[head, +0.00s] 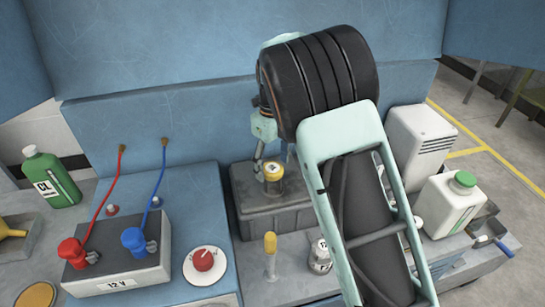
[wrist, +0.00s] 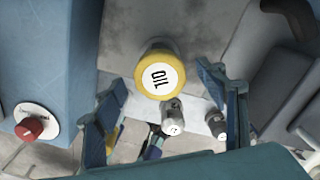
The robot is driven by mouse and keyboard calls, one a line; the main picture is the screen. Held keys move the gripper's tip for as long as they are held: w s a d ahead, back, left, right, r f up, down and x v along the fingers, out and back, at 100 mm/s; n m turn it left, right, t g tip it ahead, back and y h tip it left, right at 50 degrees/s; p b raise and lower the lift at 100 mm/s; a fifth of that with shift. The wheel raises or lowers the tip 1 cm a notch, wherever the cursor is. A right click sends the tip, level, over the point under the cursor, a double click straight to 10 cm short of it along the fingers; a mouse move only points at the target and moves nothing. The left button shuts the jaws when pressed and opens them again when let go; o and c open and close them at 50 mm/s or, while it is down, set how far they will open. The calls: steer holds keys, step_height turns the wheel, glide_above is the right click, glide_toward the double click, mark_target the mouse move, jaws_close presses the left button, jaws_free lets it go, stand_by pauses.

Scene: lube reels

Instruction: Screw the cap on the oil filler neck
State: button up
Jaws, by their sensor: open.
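The yellow oil cap (wrist: 160,75) has a white label reading OIL and faces up in the wrist view. In the head view the cap (head: 273,170) sits on top of a short neck on the dark grey box (head: 245,215). The neck is mostly hidden under the cap, and I cannot tell whether the threads are engaged. My gripper (head: 275,148) is open just above the cap. In the wrist view my gripper (wrist: 162,82) has a finger to each side of the cap, with visible gaps and no clear contact.
A yellow-topped post (head: 270,245) and a small can (head: 320,255) stand in front of the box. A battery (head: 120,265) with red and blue clamps and a red knob (head: 203,259) are at left. A white jug (head: 450,205) stands at right.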

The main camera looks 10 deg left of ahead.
steer(key=shift+c, duration=0.5)
steer(key=c, duration=1.1)
steer(key=m+p, duration=0.2)
steer(key=m, duration=0.1)
steer(key=shift+r, duration=0.15)
steer(key=shift+c, duration=0.2)
steer(key=shift+f+m+p, duration=0.2)
steer(key=shift+m+p, duration=0.55)
steer(key=shift+m, duration=0.25)
steer(key=shift+r+m+p, duration=0.2)
steer(key=shift+m+p, duration=0.85)
steer(key=shift+m, duration=0.05)
steer(key=shift+s+f+m+p, duration=0.1)
steer(key=shift+m+p, duration=0.5)
steer(key=shift+p, duration=0.4)
steer(key=shift+m+p, duration=0.3)
steer(key=shift+p, duration=0.4)
